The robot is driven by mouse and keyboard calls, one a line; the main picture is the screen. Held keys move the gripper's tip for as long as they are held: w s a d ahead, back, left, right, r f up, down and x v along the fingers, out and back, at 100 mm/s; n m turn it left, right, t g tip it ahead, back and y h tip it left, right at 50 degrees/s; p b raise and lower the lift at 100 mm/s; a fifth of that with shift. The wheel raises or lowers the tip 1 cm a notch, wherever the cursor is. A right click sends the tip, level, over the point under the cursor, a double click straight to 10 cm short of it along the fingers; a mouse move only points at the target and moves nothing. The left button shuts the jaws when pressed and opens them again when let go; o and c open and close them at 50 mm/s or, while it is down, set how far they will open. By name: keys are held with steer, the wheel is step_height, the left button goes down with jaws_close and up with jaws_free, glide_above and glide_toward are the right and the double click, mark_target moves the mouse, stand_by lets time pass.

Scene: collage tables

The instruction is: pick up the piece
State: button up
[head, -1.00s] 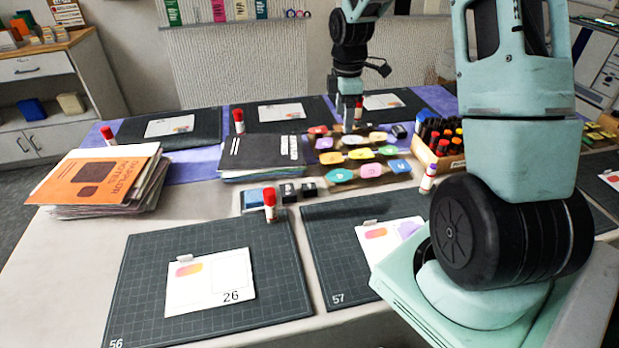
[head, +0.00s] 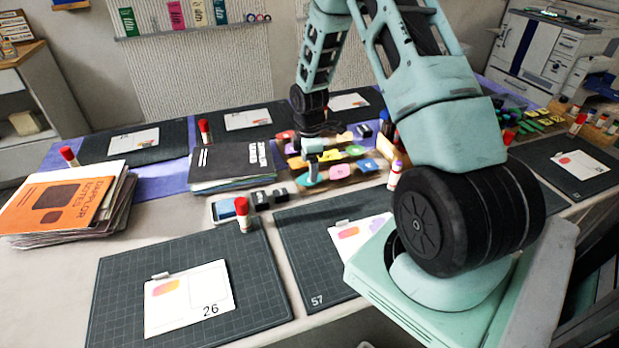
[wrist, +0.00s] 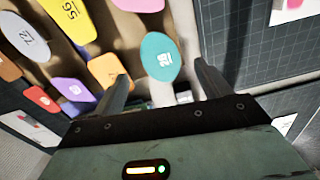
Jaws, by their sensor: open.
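Several coloured pieces lie in rows on a brown board on the table. A teal oval piece with a pale printed mark (wrist: 161,57) lies ahead of my fingertips in the wrist view, roughly centred between them. In the head view, my gripper (head: 312,158) is low over the front-left part of these pieces, partly hiding them. My gripper (wrist: 160,88) is open, with one finger on each side and nothing between them.
Dark mats with white cards surround the pieces, including a card numbered 26 (head: 190,298). A black folder stack (head: 232,165) stands left of the pieces. A red-capped glue stick (head: 242,213) and an orange-topped stack (head: 65,208) stand further left. A purple-capped stick (head: 395,175) is at right.

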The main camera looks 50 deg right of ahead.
steer(key=shift+f, duration=1.55)
steer(key=shift+f, duration=0.25)
steer(key=c, duration=0.8)
